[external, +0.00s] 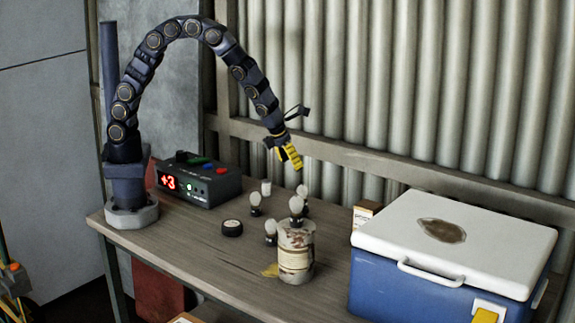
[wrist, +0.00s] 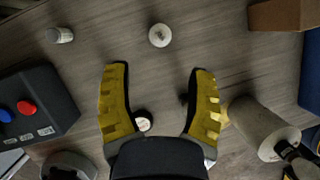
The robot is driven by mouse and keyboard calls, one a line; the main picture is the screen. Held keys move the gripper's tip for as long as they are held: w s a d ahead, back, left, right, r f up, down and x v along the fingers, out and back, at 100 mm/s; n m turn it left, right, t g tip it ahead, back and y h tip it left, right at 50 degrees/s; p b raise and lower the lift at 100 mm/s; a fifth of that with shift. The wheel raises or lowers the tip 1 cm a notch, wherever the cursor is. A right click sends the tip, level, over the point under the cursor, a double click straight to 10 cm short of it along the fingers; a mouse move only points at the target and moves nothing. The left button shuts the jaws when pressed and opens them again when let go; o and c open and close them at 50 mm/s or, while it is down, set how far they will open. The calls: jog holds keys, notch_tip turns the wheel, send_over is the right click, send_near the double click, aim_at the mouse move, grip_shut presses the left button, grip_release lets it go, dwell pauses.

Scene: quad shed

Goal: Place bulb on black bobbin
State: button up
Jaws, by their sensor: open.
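A low black round piece, likely the black bobbin (external: 232,228), lies on the table left of the can. My gripper (external: 291,158) is open and empty, high above the table. In the wrist view, my gripper (wrist: 158,82) has its yellow fingers spread. A bulb (wrist: 144,120) shows between them near the palm, below the gripper; another bulb (wrist: 160,35) lies beyond the fingertips.
A rusty labelled can (external: 296,262) stands right of the bobbin. A display box (external: 215,188) is at the left, a blue-white cooler (external: 430,285) at the right. A small white cylinder (external: 266,187) and a small carton (external: 365,214) stand toward the back. Bare table lies at the front left.

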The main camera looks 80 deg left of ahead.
jog(key=s+a+r+n+g, duration=0.1)
jog(key=s+a+r+n, duration=0.35)
jog(key=s+n, duration=0.3)
jog(key=s+a+r+n+g, duration=0.2)
jog(key=s+a+r+n, duration=0.2)
jog(key=s+r+n, duration=0.4)
jog(key=s+d+r+n+g+h, duration=0.1)
jog(key=s+n+g+h, duration=0.1)
jog(key=s+n, duration=1.4)
jog(key=shift+s+r+g, duration=0.3)
jog(key=shift+s+r, duration=0.1)
jog(key=shift+s, duration=0.65)
